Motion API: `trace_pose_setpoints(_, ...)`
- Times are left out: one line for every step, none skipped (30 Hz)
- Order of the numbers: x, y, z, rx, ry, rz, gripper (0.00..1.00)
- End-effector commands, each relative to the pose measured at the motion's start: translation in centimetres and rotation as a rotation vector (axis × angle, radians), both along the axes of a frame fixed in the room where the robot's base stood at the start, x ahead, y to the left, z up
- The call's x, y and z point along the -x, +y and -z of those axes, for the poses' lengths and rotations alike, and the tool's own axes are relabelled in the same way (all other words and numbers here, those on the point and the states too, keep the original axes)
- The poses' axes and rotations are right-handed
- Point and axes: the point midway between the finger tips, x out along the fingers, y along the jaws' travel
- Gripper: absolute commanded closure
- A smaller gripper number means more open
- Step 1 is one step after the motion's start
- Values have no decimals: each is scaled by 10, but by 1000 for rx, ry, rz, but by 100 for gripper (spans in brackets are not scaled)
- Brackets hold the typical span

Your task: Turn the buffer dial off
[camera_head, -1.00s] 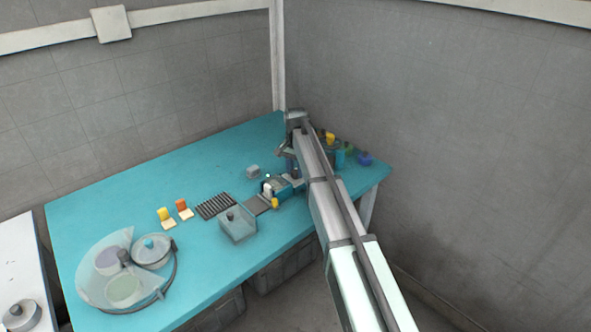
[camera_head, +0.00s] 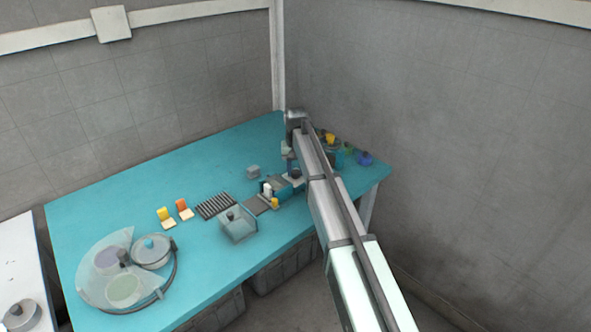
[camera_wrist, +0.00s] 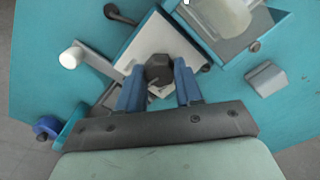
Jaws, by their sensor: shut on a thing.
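The dark, faceted buffer dial (camera_wrist: 159,68) sits on a pale plate with a teal edge in the wrist view. My gripper (camera_wrist: 159,82) has its two blue fingers on either side of the dial, shut on it. In the head view my gripper (camera_head: 291,166) points down at the teal buffer unit (camera_head: 283,188) near the right end of the table. The dial cannot be made out there, behind my arm and wrist. I cannot read the dial's setting.
The teal table (camera_head: 130,190) holds a clear box (camera_head: 238,224), a dark ribbed rack (camera_head: 216,206) and a round clear-covered station (camera_head: 125,270). A small grey block (camera_wrist: 266,79) lies right of the unit. A blue item (camera_head: 364,158) stands near the right wall.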

Motion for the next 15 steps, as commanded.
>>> trace_pose_setpoints(-1,0,-1,0,-2,-32,95)
trace_pose_setpoints(-1,0,-1,0,-2,-51,95)
trace_pose_setpoints(-1,0,-1,0,-2,-75,95)
trace_pose_setpoints(-1,0,-1,0,-2,-92,95)
trace_pose_setpoints(-1,0,-1,0,-2,-107,95)
trace_pose_setpoints(-1,0,-1,0,-2,-127,95)
trace_pose_setpoints(-1,0,-1,0,-2,-140,95)
trace_pose_setpoints(-1,0,-1,0,-3,-153,95)
trace_pose_setpoints(-1,0,-1,0,-3,-166,95)
trace_pose_setpoints(-1,0,-1,0,-3,-176,95)
trace_pose_setpoints(-1,0,-1,-1,-3,-185,95)
trace_pose_setpoints(-1,0,-1,-1,-3,-194,95)
trace_pose_setpoints(-1,0,-1,-1,-3,-200,95)
trace_pose_setpoints(-2,0,-1,-1,-3,-206,95)
trace_pose_setpoints(-2,0,-1,-1,-3,-212,95)
